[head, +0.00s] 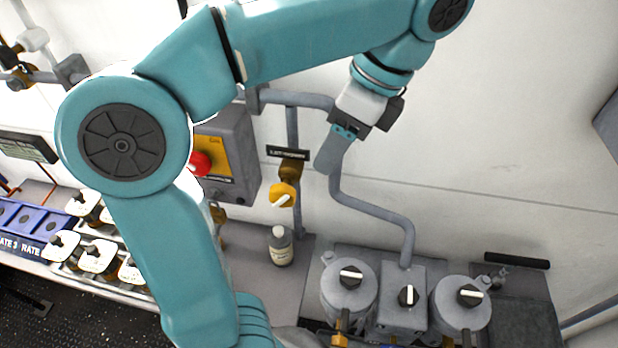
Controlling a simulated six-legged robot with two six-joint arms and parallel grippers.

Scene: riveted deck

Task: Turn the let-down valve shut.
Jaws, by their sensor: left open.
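The let-down valve appears to be the yellow knob (283,194) with a white bar across it, tilted up to the right. It sits on a vertical grey pipe on the wall, beneath a small black label (288,153) whose text is too small to read surely. My left gripper (327,162) is open and empty, up and to the right of the knob and apart from it. Its fingers point down and overlap each other in this view. My right gripper is not in view.
A grey box with a red button (198,163) is left of the valve. A labelled bottle (280,246) stands below it. Round grey units with white-barred knobs (351,276) stand at the lower right. A bent grey pipe (375,210) runs along the wall.

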